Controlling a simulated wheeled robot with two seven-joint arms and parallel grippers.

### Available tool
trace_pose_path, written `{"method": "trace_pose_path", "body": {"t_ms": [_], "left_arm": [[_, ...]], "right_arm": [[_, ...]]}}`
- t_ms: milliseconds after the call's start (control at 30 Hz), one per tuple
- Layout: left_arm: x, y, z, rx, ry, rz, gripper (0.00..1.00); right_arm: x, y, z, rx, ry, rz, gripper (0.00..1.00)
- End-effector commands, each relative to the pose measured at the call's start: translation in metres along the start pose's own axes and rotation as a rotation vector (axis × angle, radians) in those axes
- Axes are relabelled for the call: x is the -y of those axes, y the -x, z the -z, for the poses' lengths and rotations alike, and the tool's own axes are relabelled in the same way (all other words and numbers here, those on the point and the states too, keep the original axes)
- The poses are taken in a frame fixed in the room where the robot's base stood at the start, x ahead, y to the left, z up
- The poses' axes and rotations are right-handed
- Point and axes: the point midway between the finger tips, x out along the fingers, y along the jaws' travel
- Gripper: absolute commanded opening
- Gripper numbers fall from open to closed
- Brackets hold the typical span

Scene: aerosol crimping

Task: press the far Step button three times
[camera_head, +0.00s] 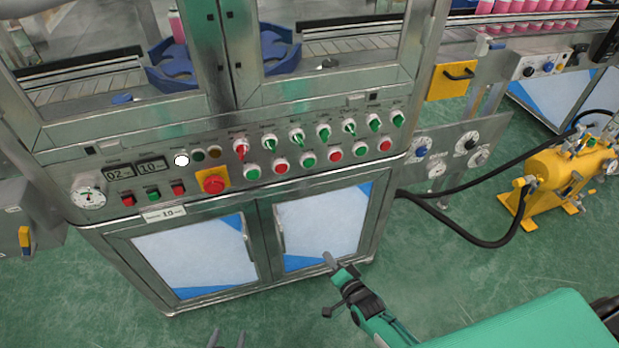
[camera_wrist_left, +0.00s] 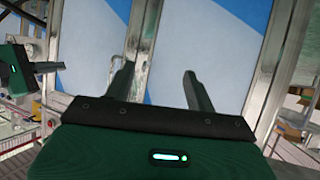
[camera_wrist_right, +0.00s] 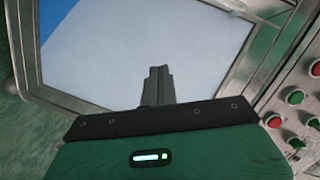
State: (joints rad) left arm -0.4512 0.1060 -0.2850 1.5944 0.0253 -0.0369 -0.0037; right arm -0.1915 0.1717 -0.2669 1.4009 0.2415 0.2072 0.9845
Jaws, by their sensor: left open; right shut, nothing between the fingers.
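The control panel (camera_head: 210,204) runs across the front of the machine. Its lower row holds red and green push buttons, ending at a red one (camera_head: 385,145) on the right with a green one (camera_head: 359,149) beside it. The labels are too small to read, so I cannot tell which button is the far Step button. My right gripper (camera_head: 329,260) is shut and empty, below the button row and in front of the cabinet door; it shows in the right wrist view (camera_wrist_right: 158,70). My left gripper (camera_head: 227,338) is open and empty at the bottom edge, well below the panel.
Green and red selector switches (camera_head: 349,127) sit above the button row. A red emergency knob (camera_head: 213,184) on yellow stands to the left. A grey side panel with dials (camera_head: 466,143) and a yellow pump (camera_head: 556,178) with black hoses are at the right. Green floor is open in front.

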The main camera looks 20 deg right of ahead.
Motion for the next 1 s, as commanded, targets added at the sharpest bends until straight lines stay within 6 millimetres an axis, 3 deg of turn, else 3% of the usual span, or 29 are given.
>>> {"method": "trace_pose_path", "body": {"t_ms": [100, 267, 400, 600, 800, 1000], "left_arm": [[-0.009, -0.003, 0.037, -0.137, 0.006, -0.017, 0.55], [-0.019, 0.011, 0.097, -0.317, 0.018, -0.037, 0.55], [-0.026, 0.034, 0.146, -0.473, 0.032, -0.055, 0.55], [-0.032, 0.077, 0.202, -0.663, 0.053, -0.074, 0.55], [-0.034, 0.107, 0.232, -0.766, 0.066, -0.084, 0.55], [-0.034, 0.115, 0.240, -0.789, 0.069, -0.086, 0.55]], "right_arm": [[0.040, -0.017, 0.017, -0.058, -0.147, 0.162, 0.00], [0.103, -0.020, 0.044, -0.097, -0.356, 0.388, 0.00], [0.155, -0.008, 0.064, -0.093, -0.537, 0.592, 0.00], [0.213, 0.023, 0.088, -0.039, -0.754, 0.844, 0.00], [0.242, 0.047, 0.100, 0.014, -0.872, 0.980, 0.00], [0.250, 0.053, 0.104, 0.029, -0.900, 1.012, 0.00]]}}
